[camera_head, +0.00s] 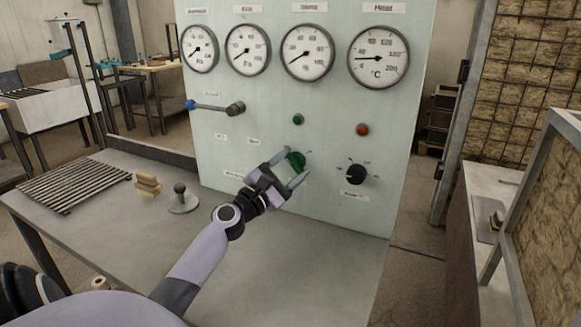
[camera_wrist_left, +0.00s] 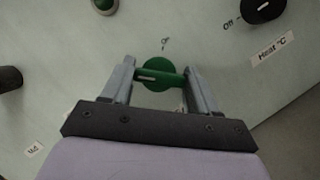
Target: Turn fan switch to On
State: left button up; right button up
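The green fan switch (camera_head: 296,160) is a round knob on the pale green panel (camera_head: 250,110). It also shows in the left wrist view (camera_wrist_left: 158,76), with its raised bar lying nearly level and a small label above it. My left gripper (camera_head: 294,164) is at the knob, one finger on each side. In the left wrist view the fingertips (camera_wrist_left: 160,72) flank the bar's two ends and look very close to it. Whether they press on it I cannot tell. My right gripper is not in view.
A black heat knob (camera_head: 356,174) sits right of the switch, below a red lamp (camera_head: 362,130). A green lamp (camera_head: 298,119) is above the switch. A lever with a blue end (camera_head: 191,105) sticks out at left. A stamp-like tool (camera_head: 181,200) stands on the table.

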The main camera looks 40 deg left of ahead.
pick_arm(q)
jog(key=shift+m, duration=0.5)
jog(key=shift+r+m+g+h+p, duration=0.1)
jog(key=shift+m+g+h+p, duration=0.25)
jog(key=shift+m, duration=0.35)
jog(key=shift+m+g+h+p, duration=0.25)
jog(key=shift+m+h+p, duration=0.15)
jog(key=shift+m, duration=0.5)
jog(key=m+g+p, duration=0.1)
jog(key=m, duration=0.2)
jog(key=shift+r, duration=0.1)
jog(key=shift+m+g+h+p, duration=0.25)
jog(key=shift+m+g+p, duration=0.15)
jog(key=shift+m+p, duration=0.55)
jog(key=m+g+p, duration=0.1)
jog(key=m+p, duration=0.1)
jog(key=p, duration=0.1)
jog(key=m+g+p, duration=0.1)
jog(key=m+p, duration=0.2)
jog(key=shift+r+y, duration=0.15)
jog(key=shift+y, duration=0.25)
jog(key=shift+m+g+y+p, duration=0.3)
jog(key=shift+m+p, duration=0.1)
jog(key=shift+m, duration=0.25)
jog(key=shift+f+m+g, duration=0.2)
jog(key=shift+m+g, duration=0.2)
jog(key=shift+m, duration=0.4)
jog(key=shift+y, duration=0.4)
